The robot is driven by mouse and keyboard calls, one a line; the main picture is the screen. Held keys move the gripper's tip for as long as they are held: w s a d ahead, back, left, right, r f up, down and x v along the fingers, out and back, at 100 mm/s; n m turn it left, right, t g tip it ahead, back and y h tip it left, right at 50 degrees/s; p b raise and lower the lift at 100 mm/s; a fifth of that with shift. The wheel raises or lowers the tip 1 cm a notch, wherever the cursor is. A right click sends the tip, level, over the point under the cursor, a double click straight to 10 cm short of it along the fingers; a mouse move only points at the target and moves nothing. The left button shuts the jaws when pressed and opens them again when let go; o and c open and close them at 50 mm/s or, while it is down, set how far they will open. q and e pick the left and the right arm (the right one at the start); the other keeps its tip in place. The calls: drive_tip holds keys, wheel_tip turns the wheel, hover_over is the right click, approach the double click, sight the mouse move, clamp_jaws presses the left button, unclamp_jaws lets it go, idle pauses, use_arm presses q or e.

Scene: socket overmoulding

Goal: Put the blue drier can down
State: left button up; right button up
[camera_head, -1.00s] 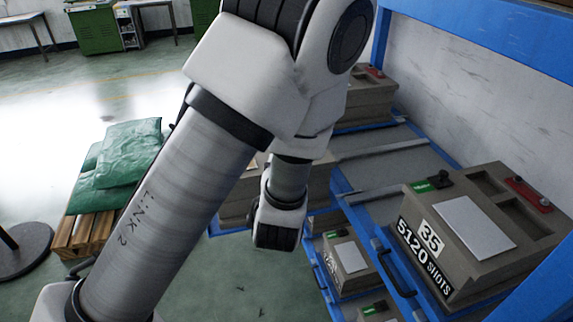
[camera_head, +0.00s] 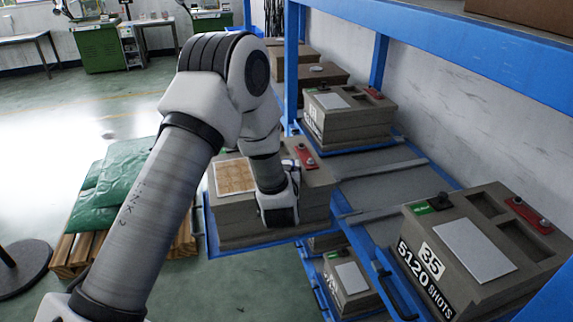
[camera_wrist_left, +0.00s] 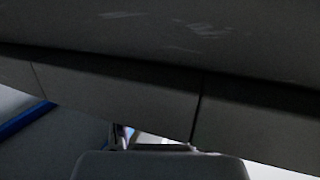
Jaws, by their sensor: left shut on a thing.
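No blue drier can shows in either view. My left arm comes in from the left in the head view and bends down at a white and black wrist end (camera_head: 278,207), in front of a grey mould block (camera_head: 314,190) on a pulled-out blue tray (camera_head: 262,242). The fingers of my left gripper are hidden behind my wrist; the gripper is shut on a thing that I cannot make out. The left wrist view is dark: a large grey block (camera_wrist_left: 150,95) fills most of it, and a rounded grey part shows at the bottom. My right gripper is not in view.
A blue rack (camera_head: 380,60) holds several grey mould blocks; the near one (camera_head: 470,255) is marked 35 and 5120 SHOTS. Open floor lies beyond.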

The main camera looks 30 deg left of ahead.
use_arm(q)
drive_tip(key=shift+f, duration=0.15)
drive_tip(key=o, duration=1.2)
drive_tip(key=shift+c, duration=0.2)
drive_tip(key=shift+r, duration=0.2)
drive_tip(key=shift+s+d, duration=0.2)
drive_tip(key=shift+s, duration=0.05)
drive_tip(key=b+v, duration=0.3)
drive_tip(key=v, duration=0.8)
drive_tip(key=s+d+f+m+g+h, duration=0.2)
drive_tip(key=s+f+g+h, duration=0.3)
drive_tip(key=f, duration=0.7)
drive_tip(key=s+d+f+m+g+h, duration=0.1)
drive_tip(key=s+d+f+m+g, duration=0.15)
drive_tip(key=s+f, duration=0.7)
drive_tip(key=s+d+f+g+h, duration=0.1)
drive_tip(key=s+d+f+g, duration=0.1)
drive_tip(key=s+f, duration=0.4)
drive_tip(key=s+d+f+m+g+h, duration=0.1)
drive_tip(key=s+f+g, duration=0.3)
drive_tip(key=s+f, duration=0.2)
drive_tip(key=shift+s+d, duration=0.35)
drive_tip(key=shift+s, duration=0.25)
